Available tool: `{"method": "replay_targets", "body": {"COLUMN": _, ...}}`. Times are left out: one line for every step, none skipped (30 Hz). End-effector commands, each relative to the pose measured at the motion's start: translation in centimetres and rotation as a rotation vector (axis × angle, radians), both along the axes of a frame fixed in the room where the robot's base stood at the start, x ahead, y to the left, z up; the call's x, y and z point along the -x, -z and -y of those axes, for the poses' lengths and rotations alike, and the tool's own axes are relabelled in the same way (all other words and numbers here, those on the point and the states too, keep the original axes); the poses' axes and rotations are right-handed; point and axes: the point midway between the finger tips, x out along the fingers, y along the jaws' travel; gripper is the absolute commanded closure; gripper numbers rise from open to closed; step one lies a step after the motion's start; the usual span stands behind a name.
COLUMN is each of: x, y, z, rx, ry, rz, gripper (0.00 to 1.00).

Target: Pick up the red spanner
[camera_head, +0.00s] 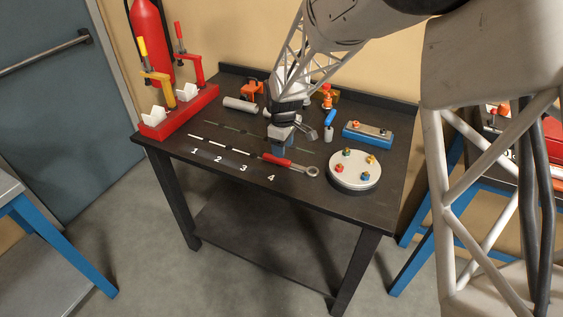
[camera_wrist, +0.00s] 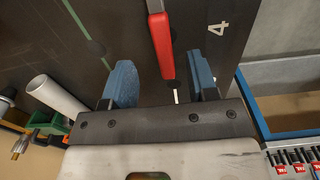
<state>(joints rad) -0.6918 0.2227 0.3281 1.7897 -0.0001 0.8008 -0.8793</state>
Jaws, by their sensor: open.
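The red spanner (camera_head: 283,162) lies on the dark workbench (camera_head: 215,177), near its front edge by the number 4. Its red handle points left and its metal ring end points right. My gripper (camera_head: 284,145) is above and just behind the handle in the head view. In the wrist view its two blue fingers (camera_wrist: 164,85) are apart, with nothing held between them. The spanner's metal end is outside the wrist view.
A round white plate (camera_head: 353,184) with coloured knobs stands right of the spanner. A blue block (camera_head: 367,136) and a blue-handled tool (camera_head: 330,122) are behind it. A red clamp rack (camera_head: 180,112) fills the bench's left end. The front strip with numbers is clear.

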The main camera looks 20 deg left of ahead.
Motion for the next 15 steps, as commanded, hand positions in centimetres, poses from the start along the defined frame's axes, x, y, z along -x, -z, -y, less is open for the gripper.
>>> {"method": "replay_targets", "body": {"x": 0.0, "y": 0.3, "z": 0.0, "rx": 0.001, "ry": 0.000, "rz": -0.001, "gripper": 0.47}}
{"method": "replay_targets", "body": {"x": 0.1, "y": 0.5, "z": 0.0, "rx": 0.001, "ry": 0.000, "rz": -0.001, "gripper": 0.47}}
{"method": "replay_targets", "body": {"x": 0.1, "y": 0.8, "z": -0.1, "rx": 0.001, "ry": 0.000, "rz": -0.001, "gripper": 0.47}}
{"method": "replay_targets", "body": {"x": 0.1, "y": 1.0, "z": -0.1, "rx": 0.001, "ry": 0.000, "rz": -0.001, "gripper": 0.47}}
{"method": "replay_targets", "body": {"x": 0.1, "y": 1.3, "z": -0.1, "rx": 0.001, "ry": 0.000, "rz": -0.001, "gripper": 0.47}}
{"method": "replay_targets", "body": {"x": 0.2, "y": 1.7, "z": -0.2, "rx": 0.001, "ry": 0.000, "rz": -0.001, "gripper": 0.47}}
{"method": "replay_targets", "body": {"x": 0.2, "y": 2.1, "z": -0.2, "rx": 0.001, "ry": 0.000, "rz": -0.001, "gripper": 0.47}}
{"method": "replay_targets", "body": {"x": 0.2, "y": 2.5, "z": -0.2, "rx": 0.002, "ry": 0.000, "rz": -0.002, "gripper": 0.47}}
{"method": "replay_targets", "body": {"x": 0.3, "y": 3.0, "z": -0.3, "rx": 0.002, "ry": 0.000, "rz": -0.002, "gripper": 0.47}}
{"method": "replay_targets", "body": {"x": 0.3, "y": 3.3, "z": -0.3, "rx": 0.002, "ry": 0.000, "rz": -0.002, "gripper": 0.47}}
{"method": "replay_targets", "body": {"x": 0.3, "y": 3.7, "z": -0.3, "rx": 0.001, "ry": 0.000, "rz": -0.001, "gripper": 0.47}}
{"method": "replay_targets", "body": {"x": 0.3, "y": 4.0, "z": -0.3, "rx": 0.001, "ry": 0.000, "rz": -0.001, "gripper": 0.47}}
{"method": "replay_targets", "body": {"x": 0.3, "y": 4.3, "z": -0.3, "rx": 0.001, "ry": 0.000, "rz": -0.001, "gripper": 0.47}}
{"method": "replay_targets", "body": {"x": 0.3, "y": 4.5, "z": -0.3, "rx": 0.001, "ry": 0.000, "rz": -0.001, "gripper": 0.47}}
{"method": "replay_targets", "body": {"x": 0.3, "y": 4.7, "z": -0.3, "rx": 0.001, "ry": 0.000, "rz": -0.001, "gripper": 0.47}}
